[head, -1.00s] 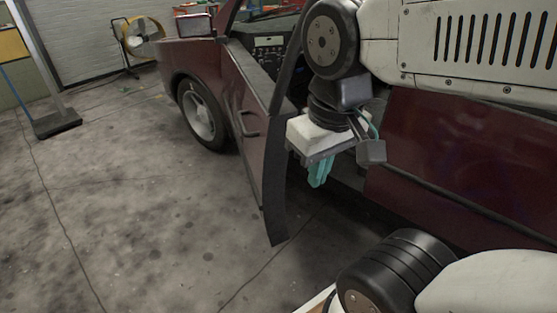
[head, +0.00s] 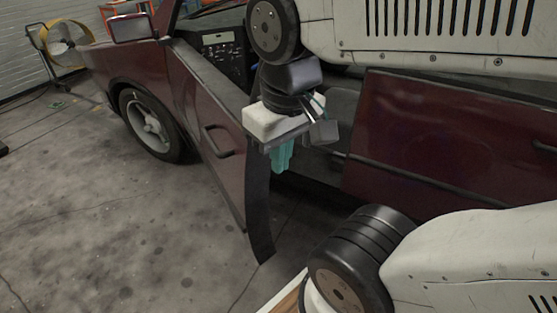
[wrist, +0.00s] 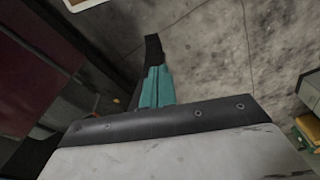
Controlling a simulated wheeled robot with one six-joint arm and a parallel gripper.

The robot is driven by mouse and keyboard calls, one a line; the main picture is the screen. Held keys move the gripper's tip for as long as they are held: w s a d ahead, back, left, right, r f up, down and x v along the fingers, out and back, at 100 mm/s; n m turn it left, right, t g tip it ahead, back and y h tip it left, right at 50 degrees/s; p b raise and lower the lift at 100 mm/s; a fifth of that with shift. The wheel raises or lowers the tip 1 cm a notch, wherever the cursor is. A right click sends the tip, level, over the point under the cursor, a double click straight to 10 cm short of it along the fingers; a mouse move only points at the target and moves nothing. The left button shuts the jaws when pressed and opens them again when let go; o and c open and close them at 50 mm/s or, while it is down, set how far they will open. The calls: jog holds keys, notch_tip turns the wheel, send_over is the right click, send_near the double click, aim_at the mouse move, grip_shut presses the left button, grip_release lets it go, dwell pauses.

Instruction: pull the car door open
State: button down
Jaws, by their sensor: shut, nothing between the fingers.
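The dark red car door (head: 205,110) stands partly open, with a gap between its rear edge and the car body (head: 430,140). Its handle (head: 217,140) is on the outer face, to the left of my gripper. My gripper (head: 283,158) has teal fingers, shut and empty, pointing down at the door's rear edge, on the side of the opening. In the wrist view the teal fingers (wrist: 157,88) are together, with the dark door edge (wrist: 153,48) just beyond them. I cannot tell whether they touch the door.
The front wheel (head: 150,125) and side mirror (head: 132,29) are to the left. A yellow fan (head: 68,45) stands at the back left. The stained concrete floor (head: 100,220) left of the door is clear. Dashboard and interior show through the opening.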

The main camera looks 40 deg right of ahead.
jog(key=w+d+f+m+h, duration=0.15)
jog(key=w+d+f, duration=0.3)
jog(key=d, duration=0.65)
jog(key=w+d+f+m+h, duration=0.1)
jog(key=w+d+f+h, duration=0.3)
jog(key=d, duration=0.7)
jog(key=w+d+f+m+h, duration=0.1)
jog(key=w+d+f, duration=0.2)
jog(key=w+d, duration=0.55)
jog(key=w+d+f+n+t+y, duration=0.2)
jog(key=w+d+f+t+y, duration=0.15)
jog(key=d+f, duration=0.2)
jog(key=w+a+f+y, duration=0.2)
jog(key=a+f+y, duration=0.2)
jog(key=a, duration=0.5)
jog(key=w+a+f+y, duration=0.3)
jog(key=a+f+y, duration=0.1)
jog(key=a+f, duration=0.4)
jog(key=shift+w+a+f+n+t, duration=0.2)
jog(key=shift+a+n+t, duration=0.2)
jog(key=shift+a, duration=0.45)
jog(key=shift+a, duration=0.1)
